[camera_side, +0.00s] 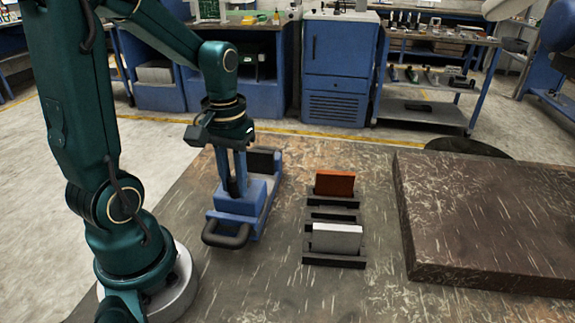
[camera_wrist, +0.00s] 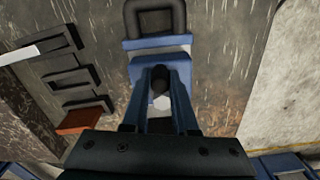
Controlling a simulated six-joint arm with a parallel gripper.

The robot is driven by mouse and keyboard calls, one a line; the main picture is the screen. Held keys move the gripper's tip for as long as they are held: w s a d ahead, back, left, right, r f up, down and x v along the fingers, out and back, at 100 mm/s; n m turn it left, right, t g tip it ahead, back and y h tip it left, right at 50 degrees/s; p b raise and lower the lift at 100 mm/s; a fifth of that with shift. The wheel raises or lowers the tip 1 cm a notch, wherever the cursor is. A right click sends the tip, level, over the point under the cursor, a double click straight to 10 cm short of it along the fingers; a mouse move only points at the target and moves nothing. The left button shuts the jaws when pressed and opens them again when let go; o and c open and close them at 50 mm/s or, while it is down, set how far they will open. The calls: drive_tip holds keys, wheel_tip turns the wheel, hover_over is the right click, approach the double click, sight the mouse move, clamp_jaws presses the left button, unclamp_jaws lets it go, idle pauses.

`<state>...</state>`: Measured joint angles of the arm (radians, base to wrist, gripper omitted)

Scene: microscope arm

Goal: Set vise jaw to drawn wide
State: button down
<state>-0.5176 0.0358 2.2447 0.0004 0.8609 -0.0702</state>
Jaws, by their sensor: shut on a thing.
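The blue vise (camera_side: 267,190) stands on the bench in front of my arm, with a black handle loop (camera_side: 228,238) at its near end. A black-faced plate (camera_side: 263,160) stands at its far end. The blue sliding jaw (camera_side: 240,204) is near the handle end, with a gap between it and the far plate. My gripper (camera_side: 235,192) points down over the sliding jaw. In the wrist view, its blue fingers (camera_wrist: 160,80) are shut on a dark knob (camera_wrist: 159,78) above the jaw. The fingers partly hide the jaw and the gap.
A dark rack (camera_side: 333,217) right of the vise holds an orange plate (camera_side: 334,183) and a white plate (camera_side: 337,238). A thick dark slab (camera_side: 490,220) lies farther right. The bench between vise and rack is clear.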

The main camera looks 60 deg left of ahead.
drive_tip(key=shift+s+d, duration=0.15)
drive_tip(key=shift+d, duration=0.05)
drive_tip(key=c, duration=0.7)
unclamp_jaws()
drive_tip(key=shift+r, duration=2.6)
